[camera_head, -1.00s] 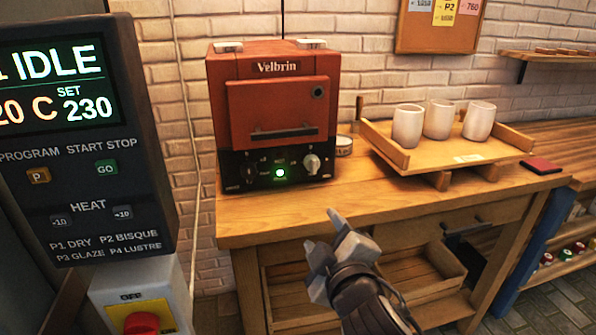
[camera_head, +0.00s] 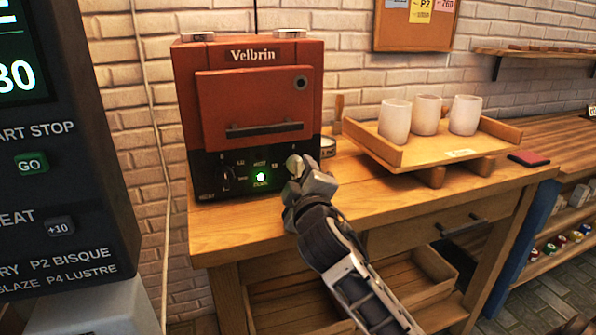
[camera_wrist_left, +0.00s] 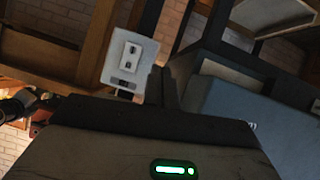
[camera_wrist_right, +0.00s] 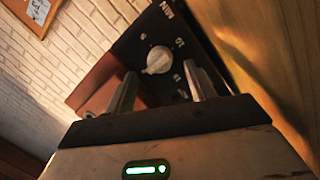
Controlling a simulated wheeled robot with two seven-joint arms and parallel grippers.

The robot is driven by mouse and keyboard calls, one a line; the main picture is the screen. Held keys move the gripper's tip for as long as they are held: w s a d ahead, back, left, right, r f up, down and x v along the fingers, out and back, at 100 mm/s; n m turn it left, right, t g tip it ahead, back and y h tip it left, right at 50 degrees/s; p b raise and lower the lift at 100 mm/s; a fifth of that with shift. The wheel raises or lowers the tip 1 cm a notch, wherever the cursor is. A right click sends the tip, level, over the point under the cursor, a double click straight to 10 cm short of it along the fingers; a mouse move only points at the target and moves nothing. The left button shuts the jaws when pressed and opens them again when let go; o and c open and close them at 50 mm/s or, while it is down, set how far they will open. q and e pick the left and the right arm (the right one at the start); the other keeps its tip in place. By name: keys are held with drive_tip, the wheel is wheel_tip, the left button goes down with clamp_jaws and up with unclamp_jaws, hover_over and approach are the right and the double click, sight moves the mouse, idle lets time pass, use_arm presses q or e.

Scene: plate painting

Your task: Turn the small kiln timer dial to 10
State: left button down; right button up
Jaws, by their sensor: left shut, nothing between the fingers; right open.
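The small red kiln (camera_head: 250,95), marked Velbrin, stands on the wooden bench with a black control panel along its bottom. Its pale timer dial (camera_wrist_right: 157,60) shows in the right wrist view beside white numbers and the letters MIN; its exact setting is too small to tell. In the head view the dial is partly hidden by my right gripper (camera_head: 305,177). My right gripper's fingers (camera_wrist_right: 160,88) are open and point at the dial, one on each side of it in the picture; I see no contact. My left gripper (camera_wrist_left: 163,87) is shut and empty, away from the kiln.
A dark knob (camera_head: 227,173) and a lit green lamp (camera_head: 260,176) share the kiln panel. A wooden tray (camera_head: 392,148) with three white cups stands to the right. A large controller (camera_head: 60,150) fills the left side. The bench front (camera_head: 230,240) is clear.

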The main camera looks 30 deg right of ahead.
sight(298, 170)
drive_tip(key=shift+x, duration=1.7)
drive_tip(key=c, duration=0.9)
